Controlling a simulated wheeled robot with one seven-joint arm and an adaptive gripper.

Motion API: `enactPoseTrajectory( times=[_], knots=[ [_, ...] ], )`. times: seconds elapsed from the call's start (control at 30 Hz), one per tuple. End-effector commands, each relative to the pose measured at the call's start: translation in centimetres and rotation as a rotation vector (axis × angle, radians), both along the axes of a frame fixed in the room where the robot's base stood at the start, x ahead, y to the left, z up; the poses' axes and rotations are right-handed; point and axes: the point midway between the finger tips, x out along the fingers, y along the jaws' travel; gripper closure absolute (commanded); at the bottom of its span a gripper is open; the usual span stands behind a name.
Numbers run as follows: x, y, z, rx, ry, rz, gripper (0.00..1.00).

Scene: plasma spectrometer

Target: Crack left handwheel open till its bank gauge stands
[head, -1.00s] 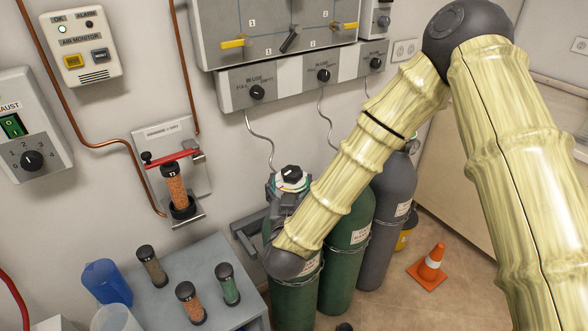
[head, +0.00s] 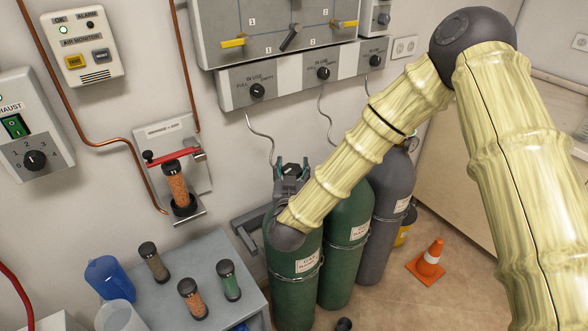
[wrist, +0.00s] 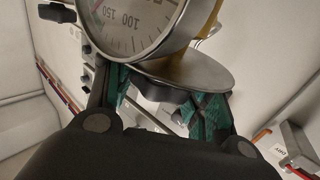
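The left green cylinder (head: 297,285) stands against the wall, and my forearm and wrist hide most of its top. My gripper (head: 291,170) is over that top, its teal-padded fingers apart. A small dark piece shows between the fingers in the head view; I cannot tell if it is the left handwheel. In the wrist view my gripper (wrist: 163,92) is spread below a round dial gauge (wrist: 135,22), marked 100 and 150, and a brownish-grey disc (wrist: 185,72). The gauge is cut by the frame edge, so its reading is unclear. Contact with the fingers cannot be made out.
A second green cylinder (head: 346,250) and a grey cylinder (head: 384,220) stand close to the right. The wall panel (head: 290,78) with several knobs is above. A small table (head: 210,255) with sample tubes is at left. An orange cone (head: 430,258) stands on open floor.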

Motion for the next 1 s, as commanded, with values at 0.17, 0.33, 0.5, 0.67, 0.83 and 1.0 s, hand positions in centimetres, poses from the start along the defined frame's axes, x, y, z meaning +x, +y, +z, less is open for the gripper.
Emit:
enactPoseTrajectory(
  times=[0.17, 0.33, 0.5, 0.67, 0.83, 1.0],
  knots=[
    [0.00, -0.03, 0.01, 0.000, 0.000, -0.001, 0.73],
    [0.02, -0.08, 0.00, -0.001, -0.001, 0.013, 0.73],
    [0.04, -0.16, -0.02, -0.002, -0.002, 0.072, 0.73],
    [0.08, -0.26, -0.12, -0.003, -0.003, 0.173, 0.73],
    [0.08, -0.26, -0.16, -0.003, -0.002, 0.293, 0.73],
    [0.10, -0.23, -0.14, -0.003, -0.002, 0.399, 0.73]
  ],
)
